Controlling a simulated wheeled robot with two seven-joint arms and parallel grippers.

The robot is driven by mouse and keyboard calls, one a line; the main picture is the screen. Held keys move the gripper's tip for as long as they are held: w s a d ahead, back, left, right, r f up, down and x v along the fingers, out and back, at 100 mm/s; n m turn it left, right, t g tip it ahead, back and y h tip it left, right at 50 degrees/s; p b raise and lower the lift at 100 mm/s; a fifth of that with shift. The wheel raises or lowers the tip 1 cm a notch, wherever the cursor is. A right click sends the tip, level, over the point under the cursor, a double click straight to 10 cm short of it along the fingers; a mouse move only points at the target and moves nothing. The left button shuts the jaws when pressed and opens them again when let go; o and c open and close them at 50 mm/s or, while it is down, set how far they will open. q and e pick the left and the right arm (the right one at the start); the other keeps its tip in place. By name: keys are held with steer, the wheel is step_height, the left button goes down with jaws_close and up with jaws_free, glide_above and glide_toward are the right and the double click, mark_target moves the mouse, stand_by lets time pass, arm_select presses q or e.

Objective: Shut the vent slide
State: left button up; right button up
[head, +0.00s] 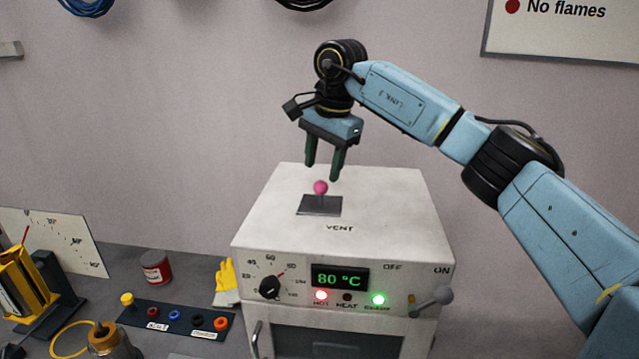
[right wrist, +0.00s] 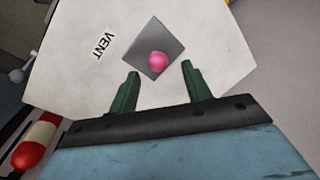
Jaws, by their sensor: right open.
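The vent slide is a dark grey square plate (head: 313,209) with a pink ball knob (head: 320,187) on a short stem, on top of a white oven box (head: 390,205). The label VENT is printed in front of it. My right gripper (head: 323,172) is open and empty above the knob. In the right wrist view the pink knob (right wrist: 157,62) lies ahead of the two green fingertips (right wrist: 160,69), roughly between them and not gripped. Any vent opening under the plate cannot be made out. My left gripper is not in view.
The oven front has a black dial (head: 269,287), a green 80 °C display (head: 339,278), lit red and green lamps and a grey lever (head: 432,302) at right. Left on the bench are a red can (head: 155,267), a socket strip (head: 180,318) and a yellow glove (head: 226,280).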

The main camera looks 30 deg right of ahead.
step_height(320, 180, up, 7)
steer(key=s, duration=0.1)
steer(key=shift+s+d, duration=0.15)
stand_by(0.5)
